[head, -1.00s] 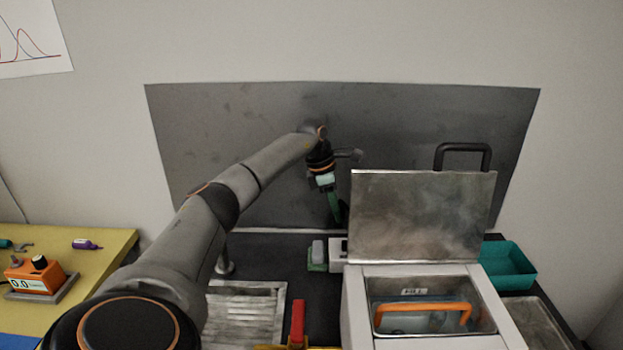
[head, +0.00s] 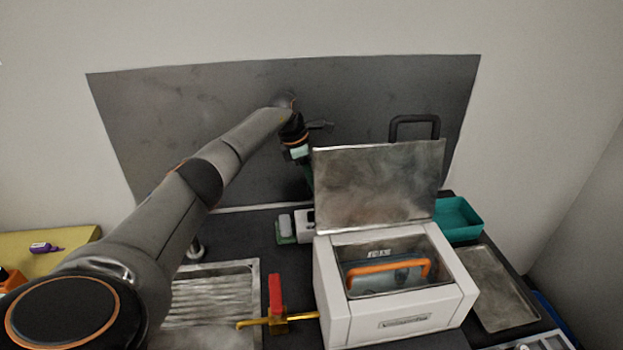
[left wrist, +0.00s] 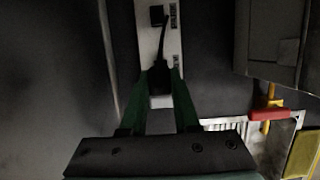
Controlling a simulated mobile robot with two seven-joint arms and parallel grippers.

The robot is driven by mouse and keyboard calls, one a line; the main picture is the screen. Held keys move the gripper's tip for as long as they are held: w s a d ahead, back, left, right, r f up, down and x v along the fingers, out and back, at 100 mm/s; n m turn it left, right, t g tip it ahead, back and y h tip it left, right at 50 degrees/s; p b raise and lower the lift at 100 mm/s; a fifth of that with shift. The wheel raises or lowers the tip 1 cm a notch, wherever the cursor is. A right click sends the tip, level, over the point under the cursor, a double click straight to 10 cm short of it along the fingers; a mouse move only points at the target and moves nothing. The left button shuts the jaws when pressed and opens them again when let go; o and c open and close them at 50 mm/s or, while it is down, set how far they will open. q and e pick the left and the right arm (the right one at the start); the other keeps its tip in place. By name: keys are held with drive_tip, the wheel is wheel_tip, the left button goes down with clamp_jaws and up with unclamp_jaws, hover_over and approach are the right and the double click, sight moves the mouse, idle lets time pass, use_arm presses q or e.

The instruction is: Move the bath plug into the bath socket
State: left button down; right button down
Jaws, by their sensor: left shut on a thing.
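My left gripper (left wrist: 161,72) has green fingers shut on the black bath plug (left wrist: 158,76) in the left wrist view. A dark cord or prong-like part runs from the plug toward the top of that view. Behind it is a white socket strip (left wrist: 147,40) with a black socket (left wrist: 157,15) near its top and small dark labels. I cannot tell whether plug and strip touch. In the head view the gripper (head: 307,183) hangs in front of the grey wall panel, beside the raised lid, its tips poorly seen. The white strip (head: 308,216) is partly hidden there. My right gripper is not in view.
A white water bath (head: 400,312) with a raised metal lid (head: 380,185) stands right of the gripper, holding an orange-handled rack (head: 390,268). A red-handled tap (head: 276,292), a sink tray (head: 255,290), a teal bin (head: 462,218) and a metal tray (head: 500,290) are nearby.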

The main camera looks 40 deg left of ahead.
sight(312, 196)
use_arm(q)
drive_tip(key=shift+f+b, duration=1.75)
drive_tip(key=shift+f, duration=1.05)
drive_tip(key=shift+f+b, duration=1.1)
drive_tip(key=shift+f, duration=0.45)
drive_tip(key=c, duration=0.6)
unclamp_jaws()
drive_tip(key=shift+r, duration=0.1)
drive_tip(key=v, duration=1.2)
drive_tip(key=shift+s+a+r, duration=0.1)
drive_tip(key=shift+r, duration=0.05)
